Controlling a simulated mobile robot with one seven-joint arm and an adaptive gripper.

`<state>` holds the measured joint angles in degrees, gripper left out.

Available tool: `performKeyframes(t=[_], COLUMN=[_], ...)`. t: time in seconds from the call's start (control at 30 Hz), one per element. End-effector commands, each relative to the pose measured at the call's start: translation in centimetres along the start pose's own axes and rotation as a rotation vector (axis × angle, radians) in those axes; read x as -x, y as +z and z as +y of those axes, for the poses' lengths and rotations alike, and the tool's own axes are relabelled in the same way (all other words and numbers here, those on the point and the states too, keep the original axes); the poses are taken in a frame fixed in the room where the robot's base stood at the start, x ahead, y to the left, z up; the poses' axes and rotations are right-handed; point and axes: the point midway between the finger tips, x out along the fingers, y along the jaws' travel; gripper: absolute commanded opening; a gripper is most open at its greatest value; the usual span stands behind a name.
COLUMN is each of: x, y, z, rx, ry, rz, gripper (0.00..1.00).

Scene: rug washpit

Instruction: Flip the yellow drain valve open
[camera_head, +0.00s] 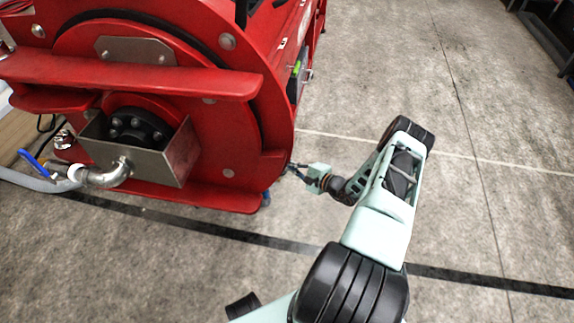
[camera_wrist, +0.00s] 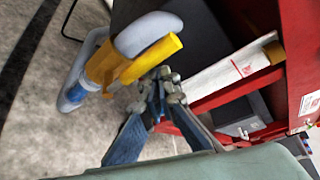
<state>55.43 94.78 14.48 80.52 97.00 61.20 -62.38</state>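The yellow drain valve shows in the wrist view at upper left, on a grey-blue pipe (camera_wrist: 73,97). Its yellow lever (camera_wrist: 151,58) slants up to the right, below a rounded grey pipe end (camera_wrist: 147,33). My gripper (camera_wrist: 159,77) has its fingertips drawn together just beside the lever's lower edge. They look shut, with nothing seen between them; whether they touch the lever I cannot tell. In the head view my gripper (camera_head: 297,168) is small, low at the right side of the red machine (camera_head: 232,130). The yellow valve is hidden there.
A blue-handled valve (camera_head: 34,163) on a metal elbow pipe (camera_head: 103,176) sits at the machine's left front. In the wrist view, red frame bars (camera_wrist: 237,88) and a white labelled panel (camera_wrist: 225,72) stand close on the right.

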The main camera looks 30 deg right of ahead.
Motion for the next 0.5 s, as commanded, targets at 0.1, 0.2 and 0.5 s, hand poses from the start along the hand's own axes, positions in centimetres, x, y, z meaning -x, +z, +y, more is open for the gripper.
performKeyframes(t=[0.1, 0.2, 0.5], x=[-0.5, -0.7, 6.3], y=[-1.1, -2.6, -2.9], z=[-0.1, -0.8, 0.1], rx=[0.004, 0.008, 0.003], ry=[0.0, -0.001, -0.002], rz=[-0.005, -0.002, 0.004], gripper=[0.0, 0.0, 0.0])
